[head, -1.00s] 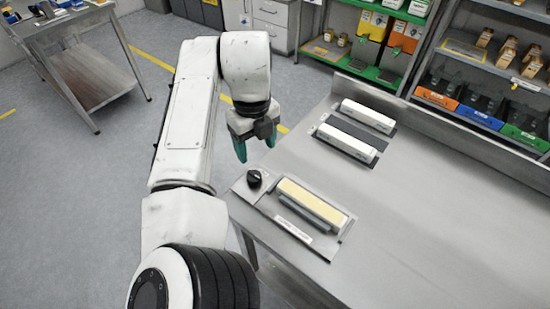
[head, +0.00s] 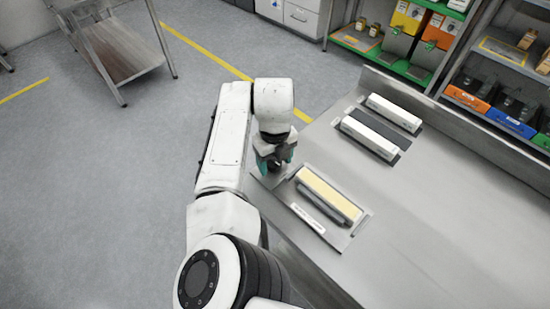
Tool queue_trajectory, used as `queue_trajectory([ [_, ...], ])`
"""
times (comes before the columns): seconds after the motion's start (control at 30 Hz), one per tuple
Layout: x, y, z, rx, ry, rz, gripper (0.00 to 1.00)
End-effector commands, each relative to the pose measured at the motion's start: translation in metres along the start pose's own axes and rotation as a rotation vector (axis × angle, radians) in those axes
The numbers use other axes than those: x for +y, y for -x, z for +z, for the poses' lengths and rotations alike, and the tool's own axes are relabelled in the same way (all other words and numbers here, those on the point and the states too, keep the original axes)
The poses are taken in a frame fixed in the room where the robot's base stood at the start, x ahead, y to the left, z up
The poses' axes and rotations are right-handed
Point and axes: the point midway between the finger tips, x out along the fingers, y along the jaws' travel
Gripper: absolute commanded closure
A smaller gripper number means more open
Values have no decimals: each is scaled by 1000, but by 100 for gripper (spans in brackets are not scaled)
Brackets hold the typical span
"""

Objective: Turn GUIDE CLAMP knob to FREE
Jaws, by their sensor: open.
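The guide clamp panel (head: 346,238) is a grey plate at the near left corner of the steel bench. It carries a block with a cream top (head: 328,192) and a white label strip (head: 308,218) whose text is too small to read. The black knob (head: 273,167) is at the panel's left end, mostly hidden by my gripper. My gripper (head: 276,161) points down over the knob with its teal fingers apart, one on each side of it. I cannot tell whether they touch it, nor which way the knob points.
Two white bars (head: 394,111) (head: 369,138) lie farther back on the bench (head: 450,220), beside a dark strip. The bench's right side is bare. Shelves with coloured bins (head: 466,96) stand behind it. A metal trolley (head: 118,55) stands at the far left.

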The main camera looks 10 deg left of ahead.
Motion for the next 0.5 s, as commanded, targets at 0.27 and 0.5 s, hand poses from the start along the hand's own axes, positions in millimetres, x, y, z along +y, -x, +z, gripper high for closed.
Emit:
queue_trajectory([
  [0.27,0,0,0,0,0,0,39],
  [0.5,0,0,0,0,0,0,62],
])
